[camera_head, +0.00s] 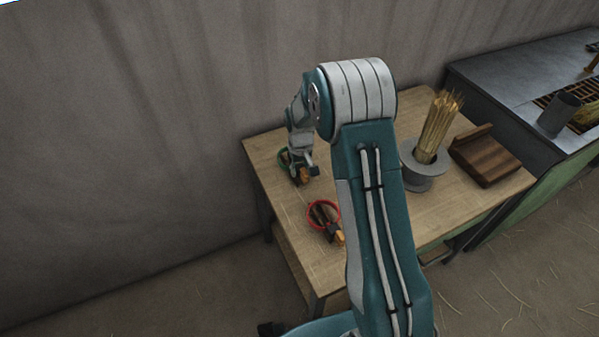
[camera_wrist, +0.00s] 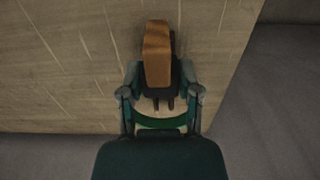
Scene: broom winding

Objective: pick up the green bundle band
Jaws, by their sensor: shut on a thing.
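The green bundle band (camera_head: 283,156) is a ring near the far left corner of the wooden table, partly hidden by my gripper (camera_head: 303,170). A dark and orange-brown block piece shows at the ring. In the wrist view, a green arc of the band (camera_wrist: 160,123) crosses close to my gripper's base. The orange-brown block (camera_wrist: 157,55) rises between the fingers of my gripper (camera_wrist: 160,78), which are shut on it. I cannot tell whether the band is clear of the tabletop.
A red band (camera_head: 323,214) with a similar dark and orange piece lies nearer on the table (camera_head: 275,195). A grey holder (camera_head: 421,172) with straw bristles (camera_head: 437,128) and a dark wooden block (camera_head: 486,158) stand to the right. A metal bench (camera_head: 500,75) adjoins the table.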

